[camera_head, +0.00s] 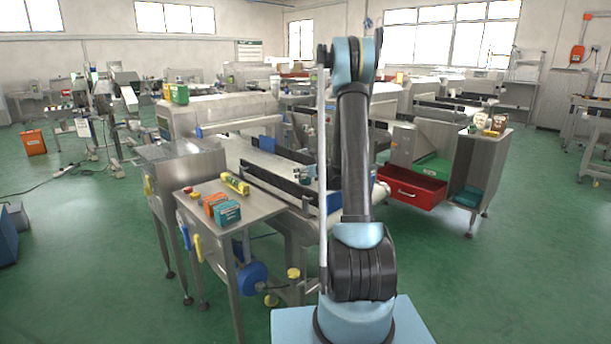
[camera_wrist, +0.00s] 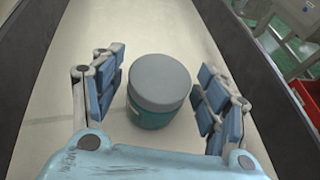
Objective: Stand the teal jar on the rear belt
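The teal jar (camera_wrist: 158,92), with a grey lid, stands upright on a pale belt (camera_wrist: 52,98) in the wrist view. My gripper (camera_wrist: 158,90) is open, with one finger on each side of the jar. A gap shows between the jar and each finger, so neither seems to touch it. In the head view a small part of my gripper (camera_head: 307,171) shows left of my arm over the conveyor. I cannot make out the jar there. The pale belt also shows in the head view (camera_head: 240,151).
Dark rails (camera_wrist: 262,95) line both sides of the belt. A steel table (camera_head: 205,188) in front holds a teal box (camera_head: 227,211), an orange box (camera_head: 211,202) and a yellow item (camera_head: 235,184).

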